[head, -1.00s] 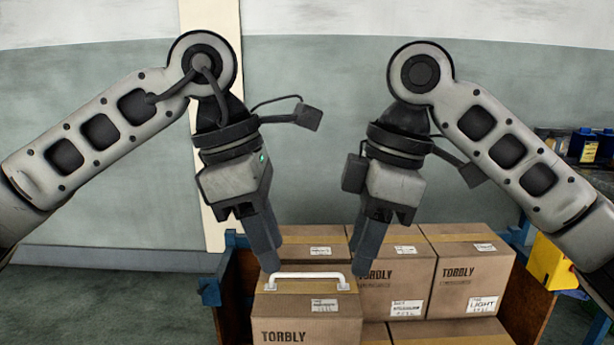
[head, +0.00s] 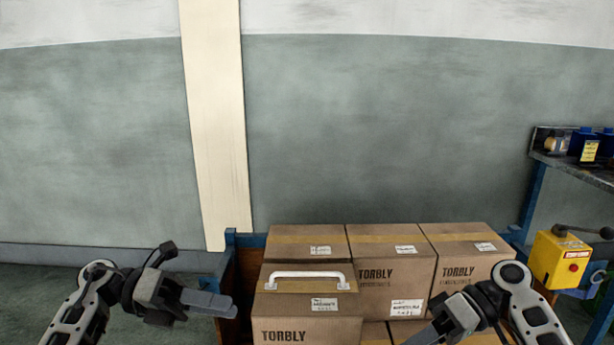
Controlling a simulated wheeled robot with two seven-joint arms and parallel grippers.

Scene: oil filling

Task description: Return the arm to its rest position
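My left gripper (head: 208,303) is low at the left in the head view, left of the stacked boxes. Its fingers point right and look close together, with nothing seen between them. My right gripper (head: 415,341) is at the bottom edge, in front of the boxes at the right. Its fingertips are cut off by the frame edge, so its opening cannot be told. A cardboard box (head: 305,319) with a white handle (head: 308,275) on top stands at the front of the stack, apart from both grippers.
Several more cardboard boxes (head: 462,268) sit in a blue-and-brown crate (head: 228,270). A yellow control box (head: 558,258) with a red button stands at the right. A shelf (head: 580,172) with blue containers is at the far right. The space above the boxes is clear.

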